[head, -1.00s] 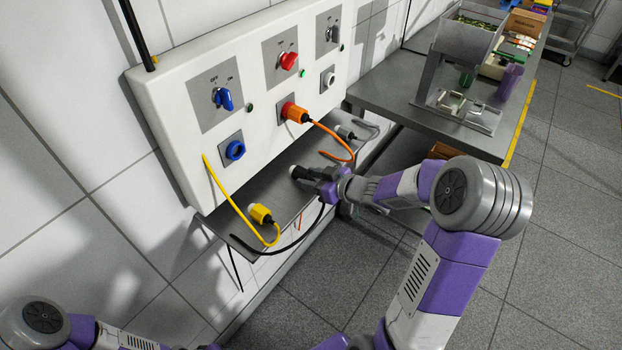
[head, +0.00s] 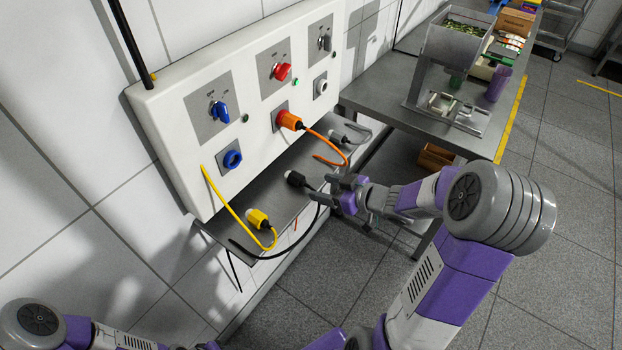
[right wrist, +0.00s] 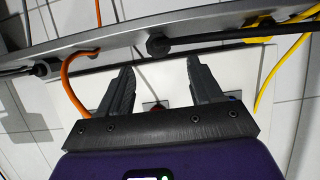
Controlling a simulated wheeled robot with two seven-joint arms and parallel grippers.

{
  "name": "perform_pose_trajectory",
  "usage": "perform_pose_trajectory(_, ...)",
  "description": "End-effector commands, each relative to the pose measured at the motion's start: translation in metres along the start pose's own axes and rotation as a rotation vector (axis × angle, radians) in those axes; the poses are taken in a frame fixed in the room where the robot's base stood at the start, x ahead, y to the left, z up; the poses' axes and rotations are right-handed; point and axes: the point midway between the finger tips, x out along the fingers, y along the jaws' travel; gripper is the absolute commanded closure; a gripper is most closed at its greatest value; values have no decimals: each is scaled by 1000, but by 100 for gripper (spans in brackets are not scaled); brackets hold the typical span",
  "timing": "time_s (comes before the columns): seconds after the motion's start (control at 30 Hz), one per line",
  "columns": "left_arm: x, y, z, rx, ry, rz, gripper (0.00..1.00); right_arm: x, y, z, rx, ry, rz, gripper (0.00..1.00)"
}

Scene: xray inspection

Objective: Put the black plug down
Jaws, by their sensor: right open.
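The black plug (head: 295,178) lies on the narrow metal shelf (head: 262,190) below the panel, its cable hanging in a loop toward the yellow plug. It also shows in the right wrist view (right wrist: 157,46), at the shelf edge beyond the fingertips. My right gripper (head: 324,189) is open and empty, just right of the plug and apart from it. Its two spread fingers (right wrist: 158,66) show in the right wrist view with nothing between them. My left arm shows at the lower left; its gripper is not visible.
A white panel (head: 180,117) carries switches, a blue socket (head: 232,159) and a white socket (head: 320,86). An orange plug (head: 289,121) sits in the panel. A yellow plug (head: 257,218) and a grey plug (head: 339,138) lie on the shelf. A steel table (head: 385,105) stands right.

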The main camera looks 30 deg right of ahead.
Motion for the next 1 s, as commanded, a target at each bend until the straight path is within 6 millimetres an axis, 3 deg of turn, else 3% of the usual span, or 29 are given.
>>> perform_pose_trajectory(0.1,-11,4,0,0,0,0,57,-24,1,-3,2,0,4,35)
perform_pose_trajectory(0.3,-16,6,1,0,0,0,57,-44,0,-2,0,2,2,35)
perform_pose_trajectory(1.0,-16,6,1,0,0,0,57,-46,1,-1,0,3,2,35)
